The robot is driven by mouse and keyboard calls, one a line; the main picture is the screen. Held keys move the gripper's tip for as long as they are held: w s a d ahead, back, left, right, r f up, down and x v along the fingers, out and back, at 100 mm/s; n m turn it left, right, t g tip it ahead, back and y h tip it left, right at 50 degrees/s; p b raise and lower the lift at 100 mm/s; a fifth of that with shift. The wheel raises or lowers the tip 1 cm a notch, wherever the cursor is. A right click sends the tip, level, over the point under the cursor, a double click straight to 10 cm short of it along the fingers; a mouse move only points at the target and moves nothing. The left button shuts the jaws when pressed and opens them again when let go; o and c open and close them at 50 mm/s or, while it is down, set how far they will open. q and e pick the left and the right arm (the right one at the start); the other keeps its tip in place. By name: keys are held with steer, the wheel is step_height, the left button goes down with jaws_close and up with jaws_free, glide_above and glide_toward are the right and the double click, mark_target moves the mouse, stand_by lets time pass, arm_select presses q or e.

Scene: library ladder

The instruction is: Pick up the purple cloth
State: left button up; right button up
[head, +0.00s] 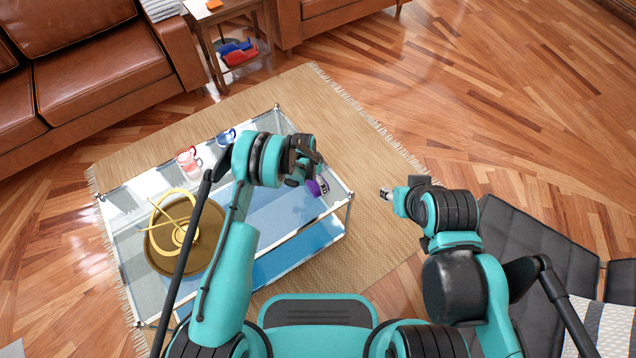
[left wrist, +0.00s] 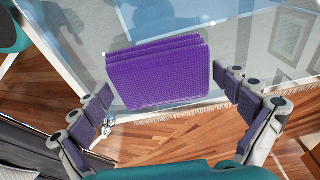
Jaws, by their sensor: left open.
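The purple cloth (head: 313,188) lies near the right corner of the glass-topped coffee table (head: 343,192), partly hidden by my left gripper in the head view. In the left wrist view the cloth (left wrist: 157,75) is a folded, textured stack close to the table's edge. My left gripper (head: 318,185) is above the cloth. In the left wrist view the gripper's two fingers (left wrist: 168,108) are spread wide, one on either side of the cloth, with nothing held. My right gripper (head: 387,194) is over the rug, right of the table; its fingers are too small to read.
A golden bowl (head: 158,255), a red mug (head: 187,158) and a blue mug (head: 226,137) stand on the table. A brown leather sofa (head: 85,80) and a side table (head: 228,12) are behind. A dark chair (head: 535,240) stands at right. Open wooden floor lies at upper right.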

arm_select(q)
steer(key=shift+s+r, duration=0.1)
steer(key=shift+s, duration=0.05)
steer(key=c, duration=1)
steer(key=shift+c, duration=0.2)
step_height(320, 180, up, 4)
steer(key=shift+r+p, duration=0.1)
steer(key=shift+p, duration=1)
steer(key=w+d+r+p, duration=0.3)
steer(key=w+d+r, duration=0.3)
steer(key=w+d, duration=0.1)
steer(key=shift+w+d+r+p, duration=0.35)
steer(key=shift+w+d+r, duration=0.05)
steer(key=shift+d, duration=0.5)
